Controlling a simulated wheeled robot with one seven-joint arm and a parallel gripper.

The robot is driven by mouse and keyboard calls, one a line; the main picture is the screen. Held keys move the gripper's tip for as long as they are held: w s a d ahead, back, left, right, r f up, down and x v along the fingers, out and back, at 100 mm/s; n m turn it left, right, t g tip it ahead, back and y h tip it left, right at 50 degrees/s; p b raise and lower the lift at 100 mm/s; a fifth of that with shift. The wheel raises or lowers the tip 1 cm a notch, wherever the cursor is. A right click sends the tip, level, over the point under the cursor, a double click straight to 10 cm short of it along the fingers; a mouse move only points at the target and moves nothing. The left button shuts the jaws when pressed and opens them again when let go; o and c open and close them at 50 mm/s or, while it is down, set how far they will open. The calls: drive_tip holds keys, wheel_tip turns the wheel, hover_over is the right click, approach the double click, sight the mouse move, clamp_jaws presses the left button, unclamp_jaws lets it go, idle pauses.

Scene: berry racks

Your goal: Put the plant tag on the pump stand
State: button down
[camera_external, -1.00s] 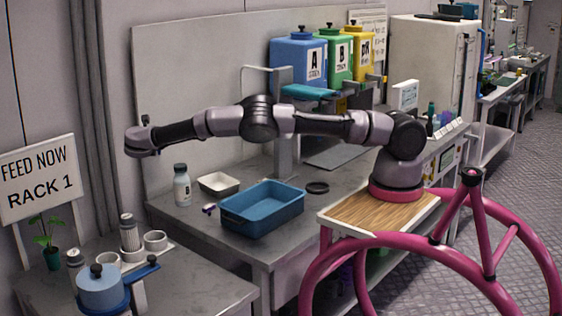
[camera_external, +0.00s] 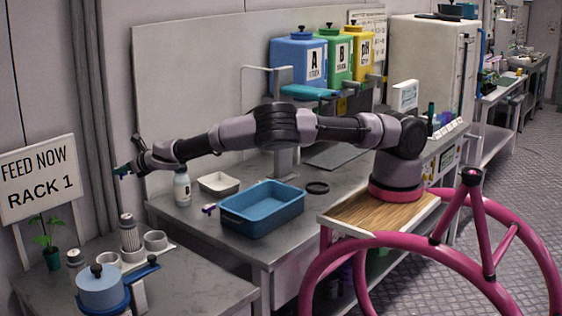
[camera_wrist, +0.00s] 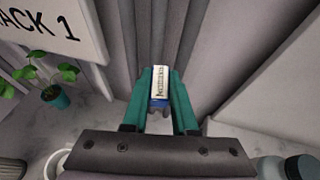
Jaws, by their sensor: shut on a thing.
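My gripper (camera_external: 123,170) is at the far left end of my outstretched arm, in front of the grey wall. In the wrist view its teal fingers (camera_wrist: 160,72) are closed on a small white plant tag (camera_wrist: 160,86) with dark lettering and a blue lower part. The tag is too small to make out in the external view. I cannot tell for sure which thing is the pump stand. A round blue pot with a black knob (camera_external: 100,281) sits in a dark blue holder at the front left. A grey post with a teal top (camera_external: 308,92) stands on the long bench.
A potted plant (camera_external: 51,243), grey cups (camera_external: 155,240) and a rack sign (camera_external: 37,182) are at the left. A white bottle (camera_external: 182,188), white tray (camera_external: 219,183) and blue bin (camera_external: 228,218) stand on the bench. The plant also shows in the wrist view (camera_wrist: 55,92).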

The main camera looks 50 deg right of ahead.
drive_tip(key=s+a+f+n+g+y, duration=0.5)
drive_tip(key=s+a+n+y, duration=0.35)
drive_tip(key=a, duration=0.25)
drive_tip(key=s+a+f+n+g, duration=0.2)
drive_tip(key=s+f, duration=0.2)
drive_tip(key=s, duration=0.1)
drive_tip(key=s+a+f+n+g+y, duration=0.1)
drive_tip(key=s+a+f+n+g, duration=0.1)
drive_tip(key=s+f+g, duration=0.1)
drive_tip(key=s+a+f+n+g+y, duration=0.1)
drive_tip(key=s+a+f+n+g, duration=0.1)
drive_tip(key=s+f, duration=0.3)
drive_tip(key=shift+s+a+n+g, duration=0.15)
drive_tip(key=shift+s+n+g, duration=0.15)
drive_tip(key=shift+s, duration=0.3)
drive_tip(key=shift+s+a+n+g, duration=0.15)
drive_tip(key=shift+s+g, duration=0.15)
drive_tip(key=shift+s, duration=0.3)
drive_tip(key=shift+f, duration=2.25)
drive_tip(key=c, duration=0.7)
unclamp_jaws()
drive_tip(key=shift+r, duration=0.1)
